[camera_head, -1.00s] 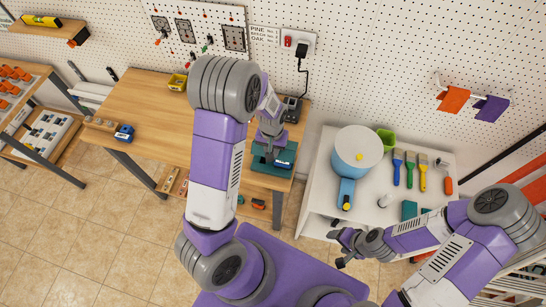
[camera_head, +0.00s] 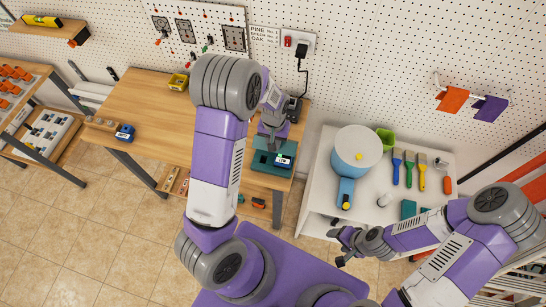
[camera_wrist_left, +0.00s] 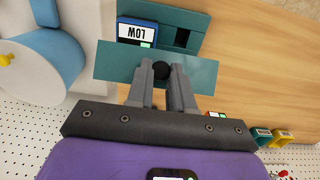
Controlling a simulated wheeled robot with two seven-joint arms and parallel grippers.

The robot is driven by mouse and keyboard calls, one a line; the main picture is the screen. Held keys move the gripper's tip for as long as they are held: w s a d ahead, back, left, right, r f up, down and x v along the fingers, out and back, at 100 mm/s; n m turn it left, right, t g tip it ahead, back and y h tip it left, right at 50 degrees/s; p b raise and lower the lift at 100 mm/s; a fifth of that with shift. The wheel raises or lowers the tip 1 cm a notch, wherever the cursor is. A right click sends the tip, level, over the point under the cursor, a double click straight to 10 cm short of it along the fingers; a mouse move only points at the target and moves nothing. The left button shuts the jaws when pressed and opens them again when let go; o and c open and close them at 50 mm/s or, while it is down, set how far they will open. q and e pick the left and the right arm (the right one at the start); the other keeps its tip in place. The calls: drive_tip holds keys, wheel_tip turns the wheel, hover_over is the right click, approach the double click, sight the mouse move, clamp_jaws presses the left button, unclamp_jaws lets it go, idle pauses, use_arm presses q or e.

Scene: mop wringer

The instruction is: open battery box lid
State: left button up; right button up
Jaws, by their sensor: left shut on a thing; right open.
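The teal battery box (camera_head: 265,168) stands at the right end of the wooden workbench. Its flat teal lid (camera_wrist_left: 112,64) is shifted toward the wall and uncovers part of the box. A blue battery marked LOW (camera_wrist_left: 137,32) sits in one uncovered compartment; it also shows in the head view (camera_head: 284,161). A dark empty-looking slot (camera_wrist_left: 182,38) is beside it. My left gripper (camera_wrist_left: 162,75) is shut on the lid's round black knob (camera_wrist_left: 162,70); in the head view it is partly hidden by my arm. My right gripper (camera_head: 345,245) is open and empty in front of the white table.
A second blue battery (camera_head: 124,132) lies near the bench's left front edge. A black charger (camera_head: 292,108) stands behind the box by the wall. The bench's middle is clear.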

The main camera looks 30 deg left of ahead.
use_arm(q)
drive_tip(key=shift+w, duration=0.15)
drive_tip(key=shift+w+a+r, duration=0.15)
drive_tip(key=shift+w+r, duration=0.05)
drive_tip(key=shift+w, duration=0.4)
drive_tip(key=shift+w+a+r, duration=0.15)
drive_tip(key=shift+w+r, duration=0.05)
drive_tip(key=shift+w, duration=0.35)
drive_tip(key=shift+w+a+r, duration=0.1)
drive_tip(key=shift+w+a, duration=0.05)
drive_tip(key=shift+w, duration=0.5)
drive_tip(key=shift+w+a, duration=0.15)
drive_tip(key=shift+w, duration=0.5)
drive_tip(key=shift+w+a, duration=0.2)
drive_tip(key=shift+w, duration=0.45)
drive_tip(key=shift+w+a, duration=0.15)
drive_tip(key=shift+w, duration=0.5)
